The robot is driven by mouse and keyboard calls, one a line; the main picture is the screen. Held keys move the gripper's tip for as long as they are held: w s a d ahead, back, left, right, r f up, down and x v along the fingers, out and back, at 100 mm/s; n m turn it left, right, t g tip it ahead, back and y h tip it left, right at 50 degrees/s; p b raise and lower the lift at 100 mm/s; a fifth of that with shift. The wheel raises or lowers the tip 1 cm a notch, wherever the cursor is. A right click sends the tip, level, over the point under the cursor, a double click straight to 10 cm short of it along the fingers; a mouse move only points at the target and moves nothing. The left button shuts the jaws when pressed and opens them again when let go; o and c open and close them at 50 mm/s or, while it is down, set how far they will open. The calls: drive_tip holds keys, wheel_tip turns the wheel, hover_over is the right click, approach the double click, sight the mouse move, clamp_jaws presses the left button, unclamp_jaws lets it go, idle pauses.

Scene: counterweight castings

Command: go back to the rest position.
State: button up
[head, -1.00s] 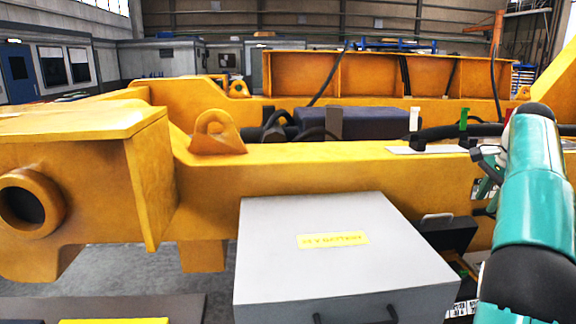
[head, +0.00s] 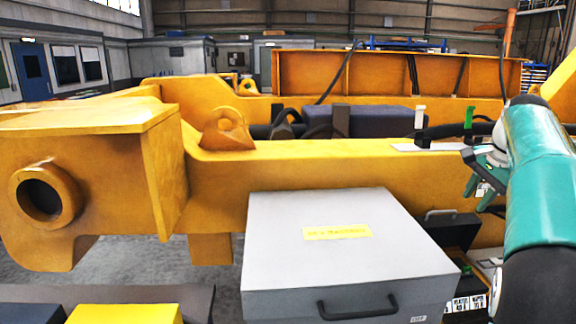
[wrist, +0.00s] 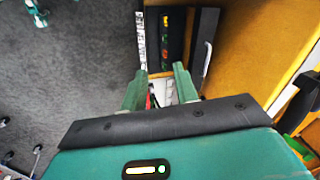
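My gripper (head: 482,187) shows at the right of the head view, just left of my teal arm and in front of the yellow beam (head: 330,170). In the wrist view, the two green fingers of my gripper (wrist: 160,84) are apart, and I see nothing held between them. Below and beyond the fingers are an open black case (wrist: 173,35) with coloured contents and a white label strip (wrist: 140,45). Part of the space between the fingers shows small red and white items that I cannot make out.
A grey metal box (head: 340,245) with a yellow label and black handle stands in front of the beam. A yellow block (head: 125,314) is at the lower left. A large casting end with a round bore (head: 45,195) juts out at left. Grey floor (wrist: 60,90) lies left in the wrist view.

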drive_tip(key=s+a+n, duration=0.2)
drive_tip(key=s+a, duration=0.1)
drive_tip(key=a, duration=0.3)
drive_tip(key=s+a+f+n, duration=0.1)
drive_tip(key=s+a+n, duration=0.1)
drive_tip(key=s+a, duration=0.2)
drive_tip(key=s+a+f+n, duration=0.1)
drive_tip(key=s+a, duration=0.3)
drive_tip(key=a, duration=0.4)
drive_tip(key=shift+a+f+n+t, duration=0.15)
drive_tip(key=shift+n+t, duration=0.25)
drive_tip(key=shift+n, duration=0.5)
drive_tip(key=s+a+f+n+t, duration=0.1)
drive_tip(key=s+a+f+n, duration=0.7)
drive_tip(key=s+a+f, duration=0.4)
drive_tip(key=s+f, duration=0.1)
drive_tip(key=s, duration=0.2)
drive_tip(key=shift+f, duration=0.2)
drive_tip(key=shift+s+a, duration=0.15)
drive_tip(key=shift+s, duration=0.1)
